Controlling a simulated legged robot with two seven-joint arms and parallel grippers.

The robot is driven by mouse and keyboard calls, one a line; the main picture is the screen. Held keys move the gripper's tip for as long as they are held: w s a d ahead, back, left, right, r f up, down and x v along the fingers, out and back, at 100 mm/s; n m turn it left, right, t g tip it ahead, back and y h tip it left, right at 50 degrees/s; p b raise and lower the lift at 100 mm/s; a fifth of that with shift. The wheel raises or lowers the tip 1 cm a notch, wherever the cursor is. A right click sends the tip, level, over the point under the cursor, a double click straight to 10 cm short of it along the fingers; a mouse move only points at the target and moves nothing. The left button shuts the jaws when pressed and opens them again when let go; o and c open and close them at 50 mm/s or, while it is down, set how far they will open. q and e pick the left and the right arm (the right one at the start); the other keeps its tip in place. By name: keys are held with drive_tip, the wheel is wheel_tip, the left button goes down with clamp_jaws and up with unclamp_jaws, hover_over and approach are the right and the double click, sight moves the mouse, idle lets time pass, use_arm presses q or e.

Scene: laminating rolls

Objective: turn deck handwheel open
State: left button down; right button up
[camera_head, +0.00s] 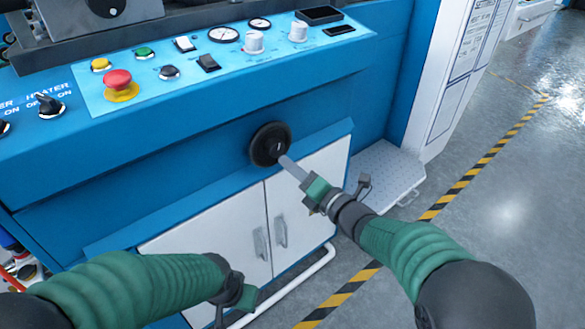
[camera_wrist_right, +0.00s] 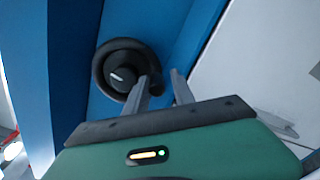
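The black round deck handwheel (camera_head: 270,145) sits on the blue front panel of the machine, above the white cabinet doors. It also shows in the right wrist view (camera_wrist_right: 124,70), with a pale mark on its hub. My right gripper (camera_head: 286,163) reaches the lower right edge of the wheel. In the right wrist view its two fingers (camera_wrist_right: 161,84) are apart, with a dark part of the wheel's rim or handle near and partly behind them. Whether they touch it I cannot tell. My left gripper (camera_head: 236,296) is low in front of the cabinet doors, its fingers unclear.
Above the wheel is a light blue control panel (camera_head: 215,65) with a red emergency button (camera_head: 118,80), knobs and gauges. White cabinet doors (camera_head: 312,190) with handles are below. A grey step plate (camera_head: 385,172) and a striped floor line (camera_head: 465,180) lie to the right.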

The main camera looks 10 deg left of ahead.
drive_tip(key=shift+r, duration=0.1)
drive_tip(key=shift+s, duration=0.1)
drive_tip(key=p+v, duration=0.5)
drive_tip(key=v, duration=1.1)
drive_tip(key=shift+s+d, duration=0.15)
drive_tip(key=shift+d, duration=0.15)
drive_tip(key=shift+f, duration=0.25)
